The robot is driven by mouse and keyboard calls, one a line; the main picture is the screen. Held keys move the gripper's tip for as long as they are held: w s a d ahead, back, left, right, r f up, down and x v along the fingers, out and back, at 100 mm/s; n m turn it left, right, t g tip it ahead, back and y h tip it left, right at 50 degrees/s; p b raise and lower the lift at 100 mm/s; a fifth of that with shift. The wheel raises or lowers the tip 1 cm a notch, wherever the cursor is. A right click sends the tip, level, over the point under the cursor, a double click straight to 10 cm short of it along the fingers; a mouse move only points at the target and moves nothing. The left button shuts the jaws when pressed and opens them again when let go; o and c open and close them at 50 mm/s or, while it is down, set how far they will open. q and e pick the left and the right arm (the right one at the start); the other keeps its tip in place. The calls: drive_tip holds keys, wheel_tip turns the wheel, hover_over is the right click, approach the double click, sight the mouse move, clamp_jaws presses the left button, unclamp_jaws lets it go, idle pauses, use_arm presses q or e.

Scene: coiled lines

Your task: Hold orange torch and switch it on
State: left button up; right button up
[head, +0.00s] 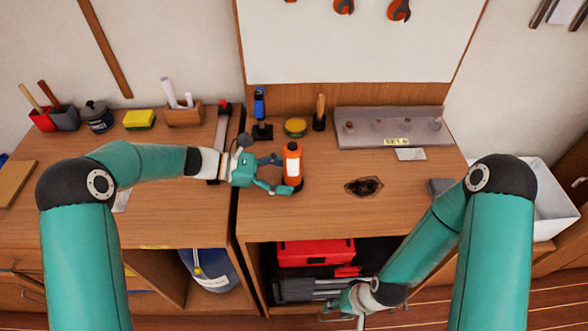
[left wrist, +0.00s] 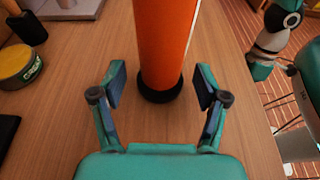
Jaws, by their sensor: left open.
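The orange torch (head: 292,166) stands upright on the wooden worktop, with a black base and a pale label band. My left gripper (head: 276,174) is open at the torch's left side, low above the worktop. In the left wrist view the torch (left wrist: 166,40) rises just ahead of the left gripper (left wrist: 161,90), between the lines of its two fingers, with gaps on both sides. The torch's top is out of that view. My right gripper (head: 345,305) hangs low in front of the bench's open shelf; its fingers are too small to read.
A blue-handled tool (head: 259,105), a yellow-topped tin (head: 295,127) and a wooden-handled tool (head: 320,112) stand behind the torch. A grey rack (head: 391,128) is at the back right. A dark hole (head: 364,186) lies right of the torch. The worktop's front is clear.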

use_arm(q)
drive_tip(key=shift+d+f, duration=0.15)
drive_tip(key=shift+d, duration=0.35)
use_arm(e)
drive_tip(key=shift+f, duration=0.15)
use_arm(q)
drive_tip(key=c, duration=0.9)
drive_tip(key=shift+o, duration=0.2)
drive_tip(key=shift+s+f, duration=0.1)
use_arm(e)
clamp_jaws()
